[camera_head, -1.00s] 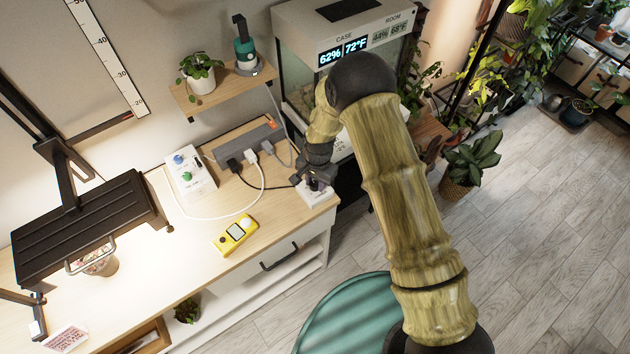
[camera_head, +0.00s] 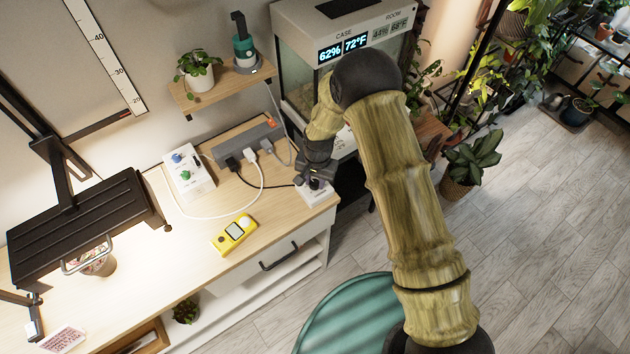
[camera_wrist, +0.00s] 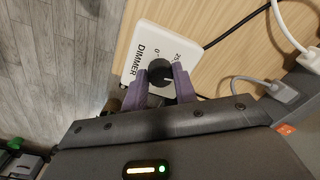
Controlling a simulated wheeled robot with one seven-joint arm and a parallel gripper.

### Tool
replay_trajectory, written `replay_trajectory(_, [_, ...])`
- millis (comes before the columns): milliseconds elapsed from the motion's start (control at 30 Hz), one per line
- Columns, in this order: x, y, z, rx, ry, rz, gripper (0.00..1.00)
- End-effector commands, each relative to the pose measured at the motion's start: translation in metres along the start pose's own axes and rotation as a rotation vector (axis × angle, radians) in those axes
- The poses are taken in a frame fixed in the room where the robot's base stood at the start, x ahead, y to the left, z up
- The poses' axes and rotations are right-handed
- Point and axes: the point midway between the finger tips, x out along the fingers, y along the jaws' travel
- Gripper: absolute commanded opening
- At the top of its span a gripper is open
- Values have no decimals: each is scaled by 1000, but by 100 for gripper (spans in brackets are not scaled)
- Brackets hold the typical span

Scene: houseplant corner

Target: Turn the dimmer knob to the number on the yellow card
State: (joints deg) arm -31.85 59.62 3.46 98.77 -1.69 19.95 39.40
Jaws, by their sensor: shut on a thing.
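The dimmer (camera_head: 319,197) is a white box at the right front corner of the wooden table. In the wrist view, its white face (camera_wrist: 147,40) reads "DIMMER", with a "0" and a "25" visible beside the black knob (camera_wrist: 158,70). A pale pointer line on the knob points toward the right of the picture. My gripper (camera_wrist: 162,84) has its purple fingers shut on either side of the knob. The fingers hide the rest of the dial's numbers. In the head view my gripper (camera_head: 316,181) is over the dimmer. I cannot make out a yellow card.
A yellow meter (camera_head: 234,234) lies on the table left of the dimmer. Behind are a grey power strip (camera_head: 247,143) with cables and a white box with blue and green knobs (camera_head: 188,173). A pink-printed card (camera_head: 63,340) lies at the lower left.

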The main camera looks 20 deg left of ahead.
Motion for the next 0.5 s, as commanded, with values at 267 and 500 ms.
replay_trajectory(267, [0,-1,-4,-231,-2,-6,5])
replay_trajectory(500, [-1,-1,-5,-460,-13,-5,5])
